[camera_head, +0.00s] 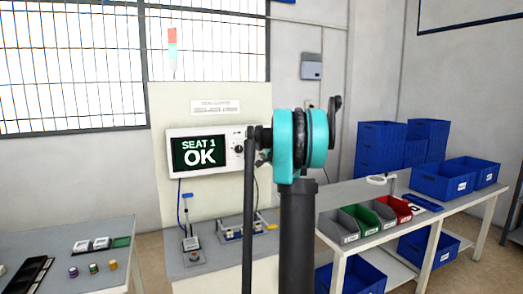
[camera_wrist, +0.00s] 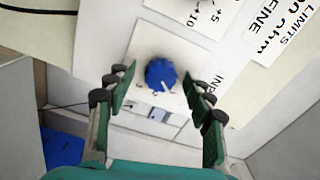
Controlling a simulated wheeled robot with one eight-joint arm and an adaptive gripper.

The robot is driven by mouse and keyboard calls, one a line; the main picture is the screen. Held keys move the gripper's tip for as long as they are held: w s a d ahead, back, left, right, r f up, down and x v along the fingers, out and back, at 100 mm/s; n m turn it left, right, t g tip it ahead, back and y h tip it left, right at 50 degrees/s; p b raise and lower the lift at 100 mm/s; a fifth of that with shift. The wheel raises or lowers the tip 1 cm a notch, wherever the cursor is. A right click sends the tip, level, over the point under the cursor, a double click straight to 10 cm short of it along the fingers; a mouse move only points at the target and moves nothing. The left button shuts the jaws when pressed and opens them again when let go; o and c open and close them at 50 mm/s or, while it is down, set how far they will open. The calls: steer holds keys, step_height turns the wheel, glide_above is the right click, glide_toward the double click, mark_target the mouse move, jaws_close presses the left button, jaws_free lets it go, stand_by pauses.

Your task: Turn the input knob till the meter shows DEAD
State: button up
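The meter (camera_head: 208,170) is a white box on an upright panel in the head view. Its dark screen (camera_head: 200,151) reads "SEAT 1 OK". A blue round knob (camera_wrist: 161,75) with a white pointer mark sits on a white plate in the wrist view. Partly cut-off lettering "INP" stands at its right. My gripper (camera_wrist: 158,84) is open, with one finger left and one right of the knob in the picture. Both fingers look apart from it; their depth relative to the knob is hard to tell. In the head view my arm hides the area right of the meter.
Below the meter, a grey bench (camera_head: 225,262) carries small fixtures (camera_head: 191,243) and cables. Coloured bins (camera_head: 365,218) stand on a table at the right, with blue crates (camera_head: 442,181) behind. A left table (camera_head: 45,250) holds small parts. In the wrist view, printed labels (camera_wrist: 268,28) lie above right.

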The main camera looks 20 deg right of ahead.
steer(key=s, duration=1.2)
steer(key=shift+d, duration=0.2)
steer(key=s+a+f+n+g+y, duration=0.1)
steer(key=s+a+f+n+g, duration=0.2)
steer(key=s+a+f, duration=0.4)
steer(key=s+a+f+n+g+y, duration=0.25)
steer(key=a+f+n, duration=0.2)
steer(key=a, duration=0.45)
steer(key=s+a+f+n+g+y, duration=0.1)
steer(key=s+a+f+n+g, duration=0.15)
steer(key=s+a+f, duration=0.55)
steer(key=s+f+n+g+h, duration=0.2)
steer(key=s+f, duration=0.5)
steer(key=s, duration=0.4)
steer(key=s+f+n+g+h, duration=0.3)
steer(key=s+f, duration=0.5)
steer(key=s, duration=0.2)
steer(key=shift+s+a+f+g, duration=0.3)
steer(key=shift+s+a+g, duration=0.1)
steer(key=shift+a, duration=0.05)
